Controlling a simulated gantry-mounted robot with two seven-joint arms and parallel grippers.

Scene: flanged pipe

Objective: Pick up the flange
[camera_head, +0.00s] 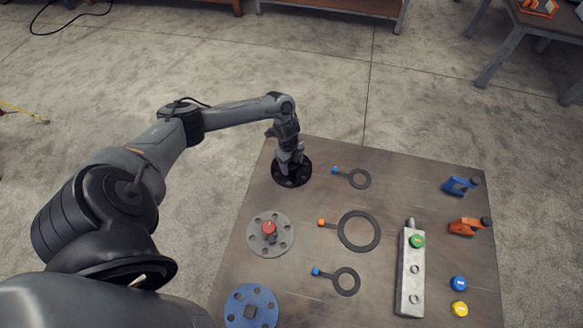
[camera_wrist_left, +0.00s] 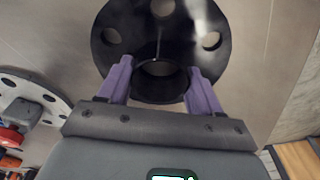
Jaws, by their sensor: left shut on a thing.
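A black flange (camera_head: 303,178) is at the back left corner of the table, with bolt holes around its disc and a raised round hub. It fills the upper part of the left wrist view (camera_wrist_left: 122,30). My left gripper (camera_head: 290,164) points down at it, with its purple fingers on either side of the hub in the left wrist view (camera_wrist_left: 161,72). The gripper is shut on the hub. The flange lies flat, at or very near the tabletop; I cannot tell if there is a gap. A grey flange (camera_head: 258,243) with a red knob and a blue flange (camera_head: 236,306) lie nearer. My right gripper is out of view.
The brown table (camera_head: 310,220) also holds several black rings with coloured tabs, such as the large ring (camera_head: 343,243). A grey block (camera_head: 404,275) with a green button, blue and orange tools (camera_head: 459,186), and blue and yellow discs (camera_head: 459,309) are at right.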

